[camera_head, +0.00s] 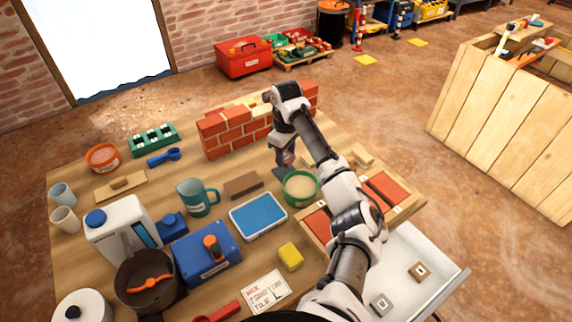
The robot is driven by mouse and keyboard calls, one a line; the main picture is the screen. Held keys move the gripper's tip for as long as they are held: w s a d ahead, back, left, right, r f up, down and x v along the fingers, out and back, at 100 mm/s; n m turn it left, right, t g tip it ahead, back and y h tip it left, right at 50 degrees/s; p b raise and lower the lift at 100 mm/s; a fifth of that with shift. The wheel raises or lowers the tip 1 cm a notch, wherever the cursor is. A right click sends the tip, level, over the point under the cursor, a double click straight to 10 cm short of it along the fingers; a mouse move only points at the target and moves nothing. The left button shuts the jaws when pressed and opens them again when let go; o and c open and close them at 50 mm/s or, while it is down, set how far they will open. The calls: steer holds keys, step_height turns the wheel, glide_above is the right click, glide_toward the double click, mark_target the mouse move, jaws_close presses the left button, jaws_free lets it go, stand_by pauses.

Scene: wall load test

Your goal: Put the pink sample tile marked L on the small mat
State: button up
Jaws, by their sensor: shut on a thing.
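My gripper (286,158) is near the middle of the table, in front of the brick wall, pointing down. It is shut on a small pinkish thing (289,158), which looks like the pink sample tile. The fingers partly hide it and no letter can be read. A small dark patch (281,174), possibly the small mat, lies just below the gripper. I cannot tell whether the held thing touches it.
A green tub (300,188) stands close to the gripper, with a brown block (243,184) to the left. The small brick wall (235,132) stands behind. A white drawer (440,285) at lower right holds a brown tile (420,271) and a grey tile (381,304).

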mark_target(286, 172)
steer(key=shift+f, duration=2.35)
steer(key=shift+f, duration=0.15)
steer(key=o, duration=0.9)
step_height(286, 172, up, 12)
steer(key=shift+r, duration=0.2)
